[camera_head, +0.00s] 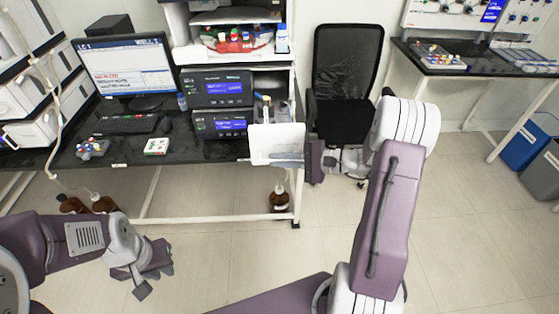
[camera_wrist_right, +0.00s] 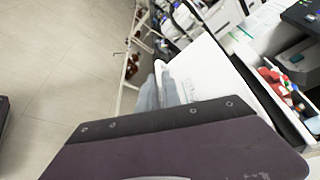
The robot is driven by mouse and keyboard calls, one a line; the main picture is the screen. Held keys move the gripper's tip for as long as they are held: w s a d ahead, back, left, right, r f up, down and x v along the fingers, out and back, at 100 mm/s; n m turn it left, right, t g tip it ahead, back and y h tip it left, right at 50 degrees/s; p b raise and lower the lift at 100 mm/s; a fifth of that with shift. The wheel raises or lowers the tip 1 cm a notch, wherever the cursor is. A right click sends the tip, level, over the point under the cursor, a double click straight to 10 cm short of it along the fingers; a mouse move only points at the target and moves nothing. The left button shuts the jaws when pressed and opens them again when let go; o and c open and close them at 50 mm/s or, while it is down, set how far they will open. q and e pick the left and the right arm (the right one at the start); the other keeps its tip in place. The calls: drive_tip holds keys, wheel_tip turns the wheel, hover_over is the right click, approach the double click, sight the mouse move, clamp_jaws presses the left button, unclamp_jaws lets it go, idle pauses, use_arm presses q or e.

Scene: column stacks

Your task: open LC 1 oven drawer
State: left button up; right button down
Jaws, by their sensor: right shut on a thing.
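The white front panel of the LC oven drawer (camera_head: 276,142) stands at the right end of the bench, in front of the instrument stack. It also shows in the right wrist view (camera_wrist_right: 205,75). My right gripper (camera_head: 280,161) reaches in from the right across the panel's lower part. Its grey fingertips (camera_wrist_right: 168,88) are shut at the panel's edge; the exact grip point is partly hidden.
Instruments with blue displays (camera_head: 216,88) stand left of the panel. A monitor (camera_head: 125,66) and keyboard (camera_head: 125,124) are further left. A black chair (camera_head: 345,60) stands close behind my right arm. A brown bottle (camera_head: 279,199) is below the bench. Open floor lies in front.

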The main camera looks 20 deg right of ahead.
drive_tip(key=shift+w+r, duration=0.1)
drive_tip(key=c, duration=1.8)
unclamp_jaws()
drive_tip(key=shift+d, duration=0.1)
drive_tip(key=b+v, duration=0.1)
drive_tip(key=v, duration=0.8)
